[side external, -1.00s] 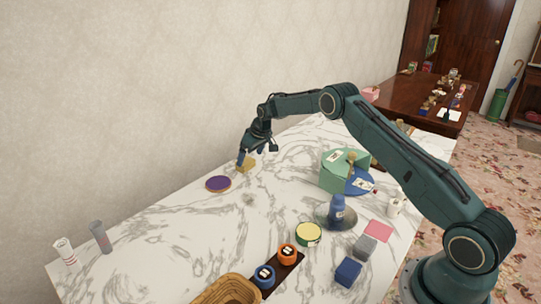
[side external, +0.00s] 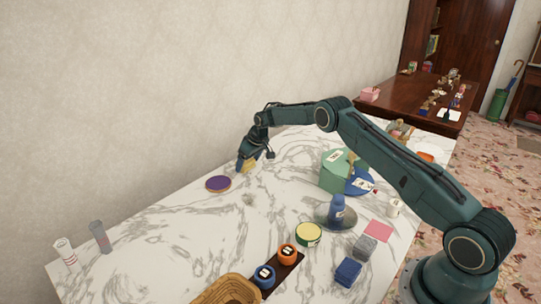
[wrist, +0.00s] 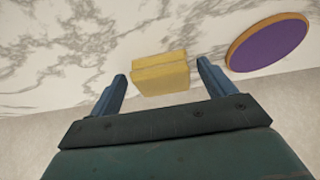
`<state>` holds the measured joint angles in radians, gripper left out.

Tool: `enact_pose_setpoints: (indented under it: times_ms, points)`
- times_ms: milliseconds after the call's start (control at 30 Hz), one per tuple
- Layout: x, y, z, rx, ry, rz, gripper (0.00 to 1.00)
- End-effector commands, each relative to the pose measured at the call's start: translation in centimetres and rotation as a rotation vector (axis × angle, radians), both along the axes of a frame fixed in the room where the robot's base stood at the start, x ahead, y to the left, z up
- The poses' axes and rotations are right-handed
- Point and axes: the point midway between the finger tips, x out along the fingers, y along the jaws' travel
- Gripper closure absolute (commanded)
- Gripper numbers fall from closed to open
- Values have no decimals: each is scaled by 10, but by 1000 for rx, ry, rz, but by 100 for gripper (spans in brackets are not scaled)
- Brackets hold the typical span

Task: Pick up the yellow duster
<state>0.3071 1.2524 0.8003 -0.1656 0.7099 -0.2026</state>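The yellow duster (wrist: 161,75) is a small folded yellow block lying on the marble table near the wall. In the side view the duster (side external: 250,166) is partly hidden by my gripper (side external: 247,163), which is lowered over it and points down. In the wrist view my gripper (wrist: 162,72) is open, with one blue finger to the left of the duster and one to the right. Gaps show between the fingers and the duster in that view.
A round purple disc with a tan rim (wrist: 268,42) lies close to the right finger in the wrist view. A green container (side external: 335,172), a blue bottle (side external: 337,208) and a wicker basket (side external: 228,290) stand farther off. The wall (side external: 150,100) is close behind.

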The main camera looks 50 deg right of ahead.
Motion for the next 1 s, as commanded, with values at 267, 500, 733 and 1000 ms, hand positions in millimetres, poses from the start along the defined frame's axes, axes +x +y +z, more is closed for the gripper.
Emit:
enact_pose_setpoints:
  times_ms: [267,500,733,1000]
  points:
    - [0,0,0,0,0,0,58]
    - [0,0,1,0,-1,0,59]
    - [0,0,13,-1,-2,0,59]
    - [1,0,51,-1,-4,0,59]
